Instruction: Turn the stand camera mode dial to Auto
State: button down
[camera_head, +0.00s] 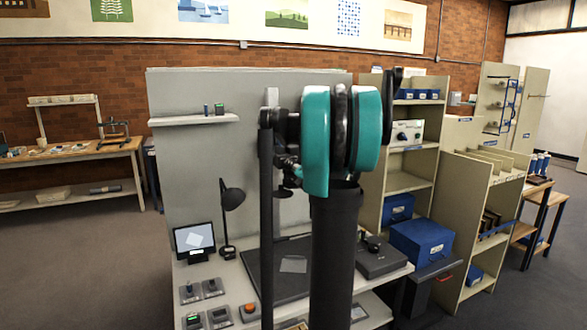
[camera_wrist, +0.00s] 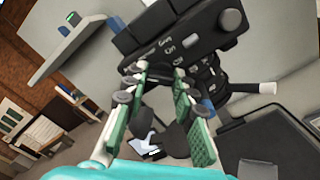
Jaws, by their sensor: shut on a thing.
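The stand camera (camera_wrist: 205,32) is a dark body with pale lettering on its face, across the top of the wrist view. My gripper (camera_wrist: 162,76) has green-padded fingers reaching up to the lower part of that lettered face. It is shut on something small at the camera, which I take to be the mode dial. The dial itself is hidden by the fingertips, so its setting cannot be read. The dark stand base (camera_head: 256,283) with a pale sheet (camera_head: 293,264) shows below.
A monitor (camera_head: 194,242), a black desk lamp (camera_head: 231,200) and several small control boxes (camera_head: 249,312) stand on the bench left of my arm. A dark flat box (camera_head: 382,262) is on its right. Shelving with blue boxes (camera_head: 423,240) stands further right.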

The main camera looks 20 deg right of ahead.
jog(key=shift+n, duration=0.7)
jog(key=c, duration=1.2)
grip_release()
jog(key=s, duration=1.2)
jog(key=shift+d, duration=0.2)
